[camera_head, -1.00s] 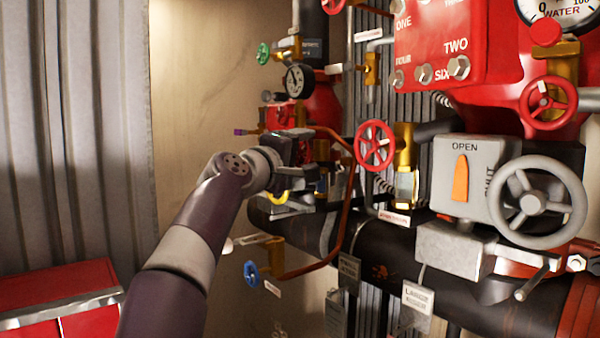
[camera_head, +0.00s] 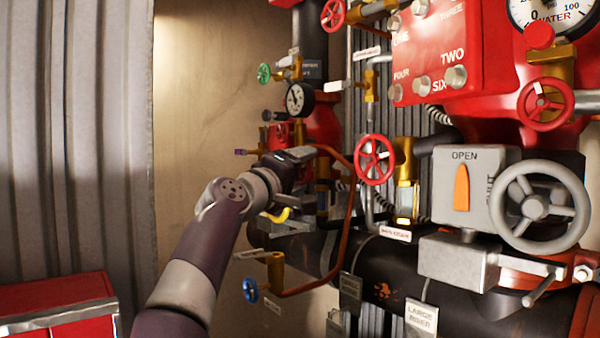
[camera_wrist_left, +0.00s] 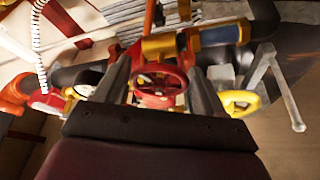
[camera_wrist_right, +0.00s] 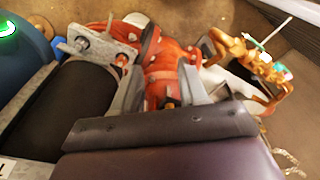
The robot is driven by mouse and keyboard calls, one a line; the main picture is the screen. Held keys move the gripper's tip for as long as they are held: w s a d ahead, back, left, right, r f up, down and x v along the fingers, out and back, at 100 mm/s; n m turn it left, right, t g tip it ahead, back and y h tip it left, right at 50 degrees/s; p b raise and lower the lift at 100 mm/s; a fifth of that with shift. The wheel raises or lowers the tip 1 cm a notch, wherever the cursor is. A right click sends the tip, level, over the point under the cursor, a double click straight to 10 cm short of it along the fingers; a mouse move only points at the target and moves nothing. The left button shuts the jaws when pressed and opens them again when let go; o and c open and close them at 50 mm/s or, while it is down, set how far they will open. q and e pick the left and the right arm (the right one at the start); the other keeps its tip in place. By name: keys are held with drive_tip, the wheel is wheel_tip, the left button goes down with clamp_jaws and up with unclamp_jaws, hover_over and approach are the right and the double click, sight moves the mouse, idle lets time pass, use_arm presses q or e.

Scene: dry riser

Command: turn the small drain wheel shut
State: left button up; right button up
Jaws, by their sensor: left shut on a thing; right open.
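A small dark red handwheel (camera_wrist_left: 162,82) sits between the fingers of my left gripper (camera_wrist_left: 160,65) in the left wrist view. The left gripper is shut on this wheel, one finger at each side of its rim. In the head view my left gripper (camera_head: 303,157) reaches in among the valves, and the wheel is hidden behind it. I cannot read a label that names this wheel as the drain wheel. My right gripper (camera_wrist_right: 158,80) is open in the right wrist view, with red pipework beyond its fingers; it is outside the head view.
A yellow wheel (camera_head: 278,216) is close below my left wrist. A blue wheel (camera_head: 250,290), a red wheel (camera_head: 374,159) and a gauge (camera_head: 299,100) surround the arm. A copper pipe (camera_head: 346,230) runs beside the gripper. A large grey wheel (camera_head: 541,207) is at right.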

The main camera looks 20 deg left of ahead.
sight(299, 177)
use_arm(q)
drive_tip(key=o, duration=0.7)
drive_tip(key=shift+c, duration=0.2)
drive_tip(key=shift+s+f, duration=0.15)
drive_tip(key=b+v, duration=0.3)
drive_tip(key=shift+f, duration=0.4)
drive_tip(key=v, duration=0.1)
drive_tip(key=b+v, duration=0.2)
drive_tip(key=v, duration=0.1)
drive_tip(key=shift+r, duration=0.4)
